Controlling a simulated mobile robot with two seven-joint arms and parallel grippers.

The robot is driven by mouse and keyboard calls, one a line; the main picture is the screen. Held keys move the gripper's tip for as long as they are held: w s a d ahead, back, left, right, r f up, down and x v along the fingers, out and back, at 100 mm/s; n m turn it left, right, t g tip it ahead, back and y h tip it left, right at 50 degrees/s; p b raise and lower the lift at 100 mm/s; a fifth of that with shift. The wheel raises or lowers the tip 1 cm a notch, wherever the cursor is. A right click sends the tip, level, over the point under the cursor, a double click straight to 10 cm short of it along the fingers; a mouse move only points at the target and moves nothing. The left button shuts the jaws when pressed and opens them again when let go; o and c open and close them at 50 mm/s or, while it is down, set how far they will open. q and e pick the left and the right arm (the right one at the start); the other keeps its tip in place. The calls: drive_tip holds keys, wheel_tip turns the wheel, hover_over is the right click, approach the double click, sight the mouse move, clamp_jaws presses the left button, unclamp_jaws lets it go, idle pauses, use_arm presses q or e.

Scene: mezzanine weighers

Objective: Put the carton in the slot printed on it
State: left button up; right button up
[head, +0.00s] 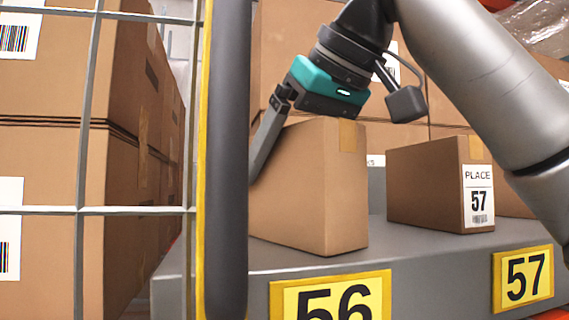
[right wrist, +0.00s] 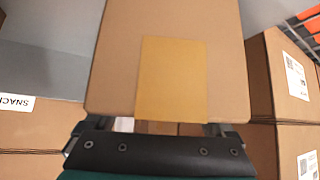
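A brown carton (head: 305,195) with a strip of tan tape stands upright behind the yellow 56 plate (head: 331,300). No print shows on its visible faces. My right gripper (head: 268,140), teal and black, is at its top, with one finger down along its left side; the other finger is hidden. In the right wrist view the carton (right wrist: 108,60) fills the middle, its tape between the finger bases, fingertips hidden. A second carton (head: 425,190), labelled PLACE 57, stands to the right on the shelf, near the 57 plate (head: 523,278). My left gripper is out of view.
A dark upright post (head: 226,160) with a yellow edge and a wire mesh (head: 82,150) stand at the left, close to the first carton. Stacked cartons (head: 60,170) lie behind the mesh. The grey shelf (head: 410,255) has a narrow gap between the two cartons.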

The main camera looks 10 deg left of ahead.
drive_tip(key=shift+o, duration=0.6)
drive_tip(key=shift+r, duration=0.25)
drive_tip(key=v, duration=1.2)
